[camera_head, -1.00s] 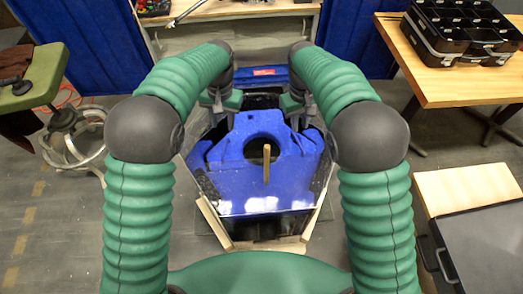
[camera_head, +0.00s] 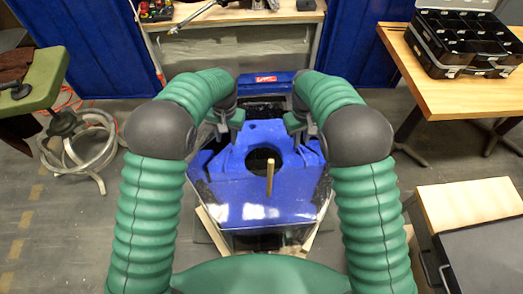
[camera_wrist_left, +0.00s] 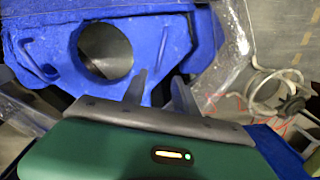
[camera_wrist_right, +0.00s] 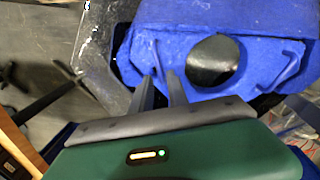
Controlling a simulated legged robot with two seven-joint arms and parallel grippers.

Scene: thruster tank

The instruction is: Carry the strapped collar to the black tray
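The blue strapped collar (camera_head: 230,160), with a round hole, lies over the dark tank in front of me. It also shows in the left wrist view (camera_wrist_left: 45,30) and right wrist view (camera_wrist_right: 190,50), with a raised blue strap on the side away from each gripper. My left gripper (camera_head: 229,130) is at the collar's far left side, its fingers apart. My right gripper (camera_head: 299,131) is at the far right side, its fingers apart by a narrower gap. Finger contact with the near straps is unclear. A dark flat-topped piece with side handles (camera_head: 488,250), possibly the black tray, is at lower right.
A wooden peg (camera_head: 269,178) stands near the collar hole. A black compartment case (camera_head: 455,68) sits on a wooden table (camera_head: 430,88) at upper right. A workbench (camera_head: 240,15) stands behind. A metal ring stand (camera_head: 78,150) is left. Open floor lies between the tank and side furniture.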

